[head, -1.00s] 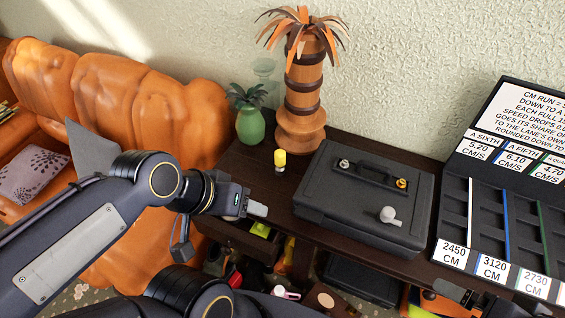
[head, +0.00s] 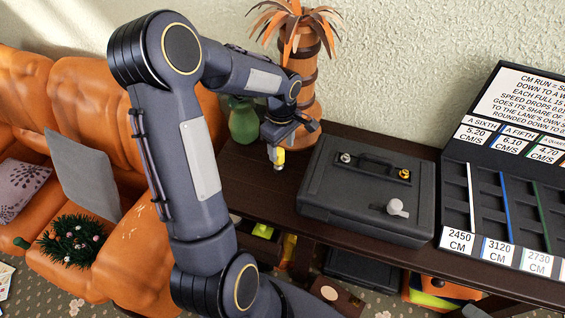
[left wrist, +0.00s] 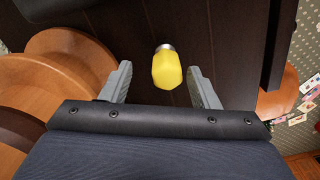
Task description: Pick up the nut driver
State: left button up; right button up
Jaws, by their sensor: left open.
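The nut driver (head: 279,157) has a short yellow handle and a silver metal end. It stands upright on the dark wooden table, left of the black case. My left gripper (head: 275,148) is above it, pointing down, and partly hides it in the head view. In the left wrist view the yellow handle (left wrist: 167,69) shows between the two grey fingers (left wrist: 159,70). The fingers are open, with a gap on each side of the handle. My right gripper is not clearly in view.
A black case (head: 368,192) with knobs lies right of the driver. A palm-topped wooden vase (head: 305,75) and a green pineapple-shaped vase (head: 243,122) stand behind. A slotted sign rack (head: 518,150) is at right. An orange sofa (head: 75,100) is at left.

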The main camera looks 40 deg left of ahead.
aim_at(279, 160)
pick_arm(q)
jog(key=f, duration=0.2)
jog(key=s+f, duration=0.1)
jog(key=f, duration=0.1)
jog(key=shift+a+f+p, duration=0.2)
jog(key=shift+f+p, duration=0.15)
jog(key=shift+w+f, duration=0.1)
jog(key=shift+f, duration=0.5)
jog(key=c, duration=1.1)
